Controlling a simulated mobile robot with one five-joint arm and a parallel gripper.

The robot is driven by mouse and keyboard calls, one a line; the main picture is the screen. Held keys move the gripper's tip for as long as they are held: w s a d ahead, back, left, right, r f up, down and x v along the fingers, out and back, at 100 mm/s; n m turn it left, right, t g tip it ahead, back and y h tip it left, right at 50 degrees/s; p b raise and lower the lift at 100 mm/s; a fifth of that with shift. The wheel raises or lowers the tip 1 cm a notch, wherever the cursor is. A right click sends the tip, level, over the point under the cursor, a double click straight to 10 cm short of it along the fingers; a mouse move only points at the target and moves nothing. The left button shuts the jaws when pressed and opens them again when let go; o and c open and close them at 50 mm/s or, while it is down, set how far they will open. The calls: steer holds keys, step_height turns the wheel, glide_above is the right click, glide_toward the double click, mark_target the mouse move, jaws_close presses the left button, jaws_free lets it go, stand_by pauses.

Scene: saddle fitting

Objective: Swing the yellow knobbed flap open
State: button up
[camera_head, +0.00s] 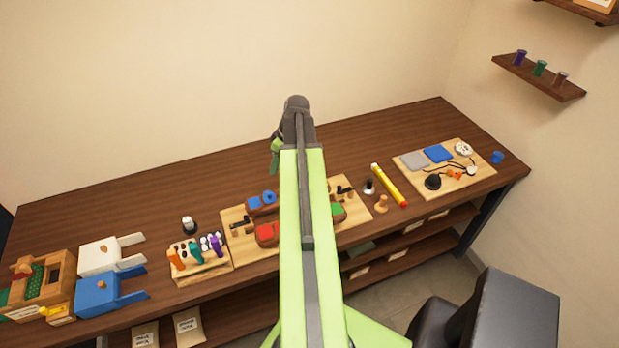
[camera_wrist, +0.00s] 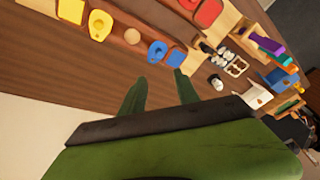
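A yellow flap (camera_wrist: 100,24) with a round knob shows at the top of the wrist view, on a wooden board. My arm hides it in the head view. In the head view my gripper (camera_head: 276,155) is partly hidden by my arm, above the table.
A tool rack (camera_head: 199,262) with coloured handles and a white-topped peg (camera_head: 188,224) stand left of the board. A blue box (camera_head: 97,293) and a white box (camera_head: 98,258) are further left. A yellow tube (camera_head: 389,185) lies to the right. The table's back strip is clear.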

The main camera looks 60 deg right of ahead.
steer(key=s+d+r+t, duration=0.1)
steer(key=s+d, duration=1)
steer(key=s, duration=0.1)
steer(key=shift+n+h, duration=0.3)
steer(key=shift+h, duration=0.1)
steer(key=b+x, duration=1.6)
steer(key=x, duration=0.1)
steer(key=shift+d+f, duration=0.1)
steer(key=shift+c, duration=0.2)
jaws_close()
